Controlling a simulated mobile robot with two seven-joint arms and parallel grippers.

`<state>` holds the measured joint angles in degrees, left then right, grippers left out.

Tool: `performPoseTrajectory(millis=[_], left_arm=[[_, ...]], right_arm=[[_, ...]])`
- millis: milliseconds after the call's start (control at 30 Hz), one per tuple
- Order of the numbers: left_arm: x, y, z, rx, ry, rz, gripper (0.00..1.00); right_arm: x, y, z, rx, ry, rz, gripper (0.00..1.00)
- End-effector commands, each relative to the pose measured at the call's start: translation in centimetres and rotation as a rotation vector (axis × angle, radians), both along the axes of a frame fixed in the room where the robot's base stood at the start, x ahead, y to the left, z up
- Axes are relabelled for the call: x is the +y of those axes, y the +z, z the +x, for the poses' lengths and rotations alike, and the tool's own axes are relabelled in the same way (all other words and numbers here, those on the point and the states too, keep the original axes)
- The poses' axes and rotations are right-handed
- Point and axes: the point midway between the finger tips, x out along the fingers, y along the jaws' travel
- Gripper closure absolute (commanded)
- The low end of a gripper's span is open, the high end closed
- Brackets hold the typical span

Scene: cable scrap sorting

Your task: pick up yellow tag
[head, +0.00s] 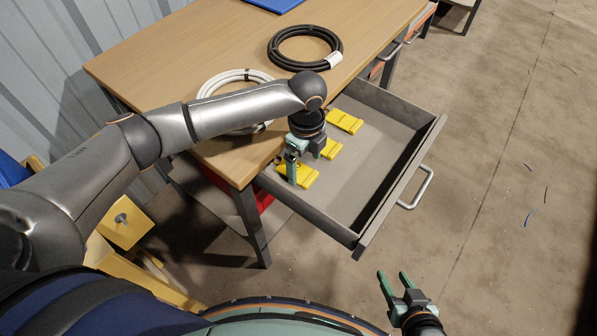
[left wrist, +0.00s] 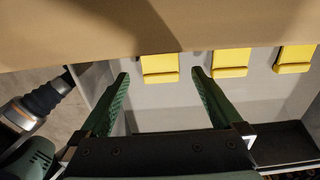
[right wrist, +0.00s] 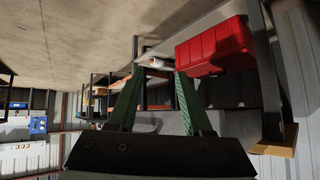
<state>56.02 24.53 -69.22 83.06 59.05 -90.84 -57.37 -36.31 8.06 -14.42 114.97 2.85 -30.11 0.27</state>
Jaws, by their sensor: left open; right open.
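Three yellow tags lie in a row in the open grey drawer: a far one (head: 345,121), a middle one (head: 331,149) and a near one (head: 306,177). My left gripper (head: 290,168) is over the drawer at the near tag, pointing down and partly covering it. In the left wrist view the tags show beyond the open fingers (left wrist: 160,76), with one tag (left wrist: 160,67) between the fingertips and others (left wrist: 230,62) (left wrist: 296,58) to the right. The left fingers are empty. My right gripper (head: 394,277) is open and empty, in front of the drawer, away from the tags.
The drawer (head: 397,190) is pulled out of a wooden table (head: 180,70). A black cable coil (head: 290,62) and a white cable coil (head: 205,88) lie on the tabletop. The table edge is close to my left gripper. A red bin (right wrist: 216,48) shows in the right wrist view.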

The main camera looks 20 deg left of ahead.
Motion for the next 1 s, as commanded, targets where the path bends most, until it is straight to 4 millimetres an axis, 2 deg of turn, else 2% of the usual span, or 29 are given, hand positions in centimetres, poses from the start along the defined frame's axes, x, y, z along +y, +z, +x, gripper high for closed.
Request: performPoseTrajectory(millis=[33, 200, 467, 1000], left_arm=[[-0.1, -1.1, -0.1, 0.004, -0.001, 0.001, 0.00], [0.0, -2.9, -0.1, 0.001, -0.001, 0.001, 0.00], [0.0, -3.0, -0.1, 0.000, -0.001, 0.001, 0.00], [0.0, -3.0, -0.1, 0.000, -0.001, 0.001, 0.60]], right_arm=[[0.1, -0.3, 0.2, -0.001, 0.002, 0.001, 0.50], [0.2, -0.3, 0.5, -0.005, 0.004, 0.001, 0.50], [0.2, -0.2, 0.5, -0.006, 0.005, 0.000, 0.50], [0.2, -0.4, 0.1, -0.001, 0.004, 0.002, 0.50]])
